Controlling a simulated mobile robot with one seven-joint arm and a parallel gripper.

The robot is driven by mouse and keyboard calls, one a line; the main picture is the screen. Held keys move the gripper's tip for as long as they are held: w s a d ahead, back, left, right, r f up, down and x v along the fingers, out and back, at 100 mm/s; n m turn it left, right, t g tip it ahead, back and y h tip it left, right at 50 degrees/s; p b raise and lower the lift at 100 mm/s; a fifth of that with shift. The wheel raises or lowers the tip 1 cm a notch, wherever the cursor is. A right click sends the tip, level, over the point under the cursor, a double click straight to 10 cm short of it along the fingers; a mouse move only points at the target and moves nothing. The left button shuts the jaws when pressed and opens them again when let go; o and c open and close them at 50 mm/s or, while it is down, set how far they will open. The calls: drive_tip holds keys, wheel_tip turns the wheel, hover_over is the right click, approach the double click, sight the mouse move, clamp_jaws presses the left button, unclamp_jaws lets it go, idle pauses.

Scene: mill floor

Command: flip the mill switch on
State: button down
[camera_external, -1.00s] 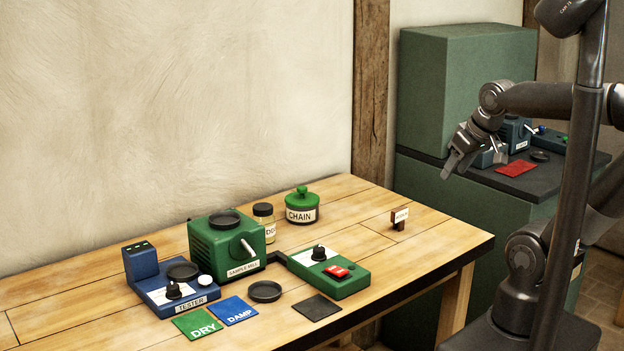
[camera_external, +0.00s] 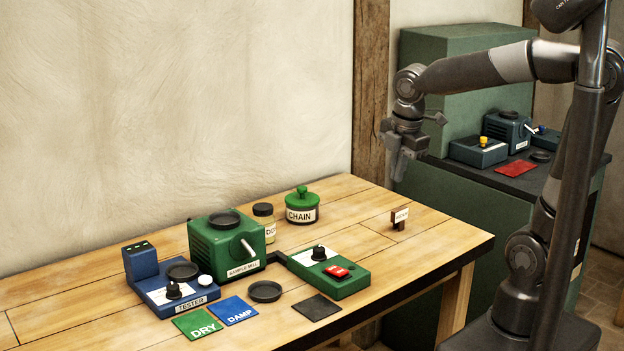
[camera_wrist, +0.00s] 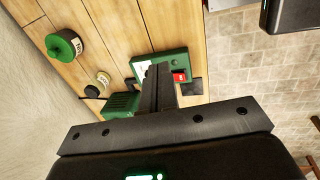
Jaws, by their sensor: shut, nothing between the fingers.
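The red mill switch (camera_external: 338,271) sits on a green control box (camera_external: 342,286) at the front of the wooden table, beside a black knob (camera_external: 318,253). The box is joined to the green sample mill (camera_external: 222,246) on its left. My gripper (camera_external: 398,178) is shut and empty, above the table's back right end, pointing down and well apart from the switch. In the wrist view the red switch (camera_wrist: 180,76) shows just right of my shut fingers (camera_wrist: 160,80), which hide part of the green box (camera_wrist: 146,62). I cannot tell the switch's position.
The blue tester (camera_external: 172,295), DRY card (camera_external: 197,322), DAMP card (camera_external: 234,310) and black dish (camera_external: 264,291) lie left. A dark mat (camera_external: 317,307) lies in front.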

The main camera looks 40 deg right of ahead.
drive_tip(key=w+a+f+n+g, duration=0.2)
drive_tip(key=a+n, duration=0.5)
drive_tip(key=n, duration=0.1)
drive_tip(key=n+g, duration=0.2)
drive_tip(key=n, duration=0.8)
hover_over(342, 271)
drive_tip(key=w, duration=0.2)
wheel_tip(342, 271, down, 2)
drive_tip(key=shift+a+f, duration=0.1)
drive_tip(key=f, duration=0.4)
drive_tip(key=s+f, duration=0.1)
drive_tip(key=f, duration=0.4)
drive_tip(key=s+f, duration=0.1)
drive_tip(key=f, duration=0.4)
drive_tip(key=shift+f+t, duration=0.15)
drive_tip(key=shift+t, duration=0.25)
